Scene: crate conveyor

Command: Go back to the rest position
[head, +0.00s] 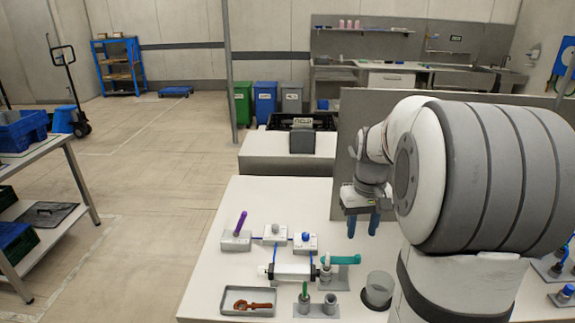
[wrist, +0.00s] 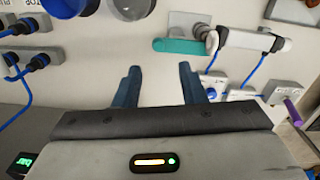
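My gripper (head: 362,226) hangs in the air over the right part of the white table (head: 215,275), fingers pointing down. In the wrist view my gripper (wrist: 160,80) has its two blue fingers well apart, with only bare table surface showing between them. It holds nothing. The teal handle shows just beyond the fingertips in the wrist view (wrist: 180,46). My arm hides part of the table's right side.
A purple-handled piece (head: 241,222), blue-capped blocks (head: 305,241), a tray with an orange-brown tool (head: 248,304), a green piece in a holder (head: 304,291) and a grey cup (head: 379,287) occupy the table. A grey panel (head: 346,150) rises behind my gripper.

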